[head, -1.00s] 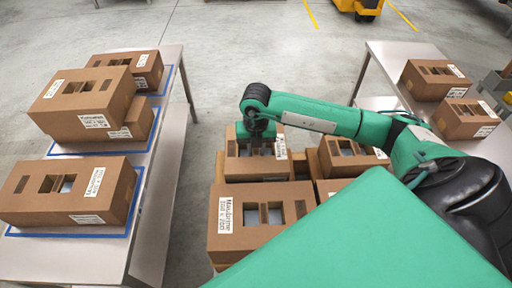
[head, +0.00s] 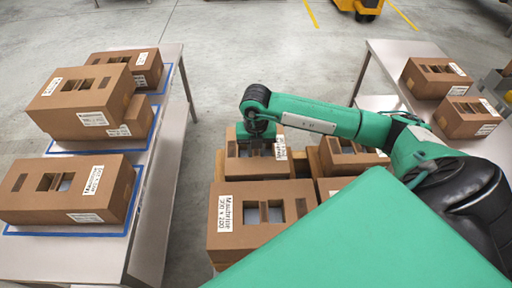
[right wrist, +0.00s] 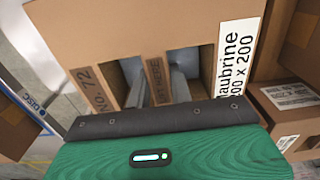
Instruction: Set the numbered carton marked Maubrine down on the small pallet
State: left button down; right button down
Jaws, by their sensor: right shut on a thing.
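My right gripper (head: 257,146) is shut on the Maubrine carton (head: 240,168), a brown box in the middle of the head view. In the right wrist view its fingers (right wrist: 155,82) reach into two openings and pinch the strip between them. That view shows the carton (right wrist: 205,22) marked "NO. 72" and a white label ending "aubrine". I cannot tell whether the carton rests or hangs slightly raised. My left gripper is not in view.
Another Maubrine carton (head: 217,247) stands just in front, and another carton (head: 345,162) to the right. A left table (head: 150,245) holds several cartons in blue outlines. A right table (head: 395,55) bears two cartons. Floor between the left table and middle cartons is clear.

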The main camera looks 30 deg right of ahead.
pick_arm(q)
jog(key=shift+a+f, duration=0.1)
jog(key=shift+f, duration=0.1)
pick_arm(e)
jog(key=shift+f, duration=0.2)
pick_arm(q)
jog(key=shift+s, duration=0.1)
pick_arm(e)
jog(key=c, duration=1.2)
grip_release()
jog(key=shift+o, duration=0.2)
jog(key=shift+r, duration=0.25)
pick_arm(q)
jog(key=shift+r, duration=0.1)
pick_arm(e)
notch_tip(320, 180, up, 13)
jog(key=shift+r, duration=0.15)
jog(key=shift+r, duration=0.1)
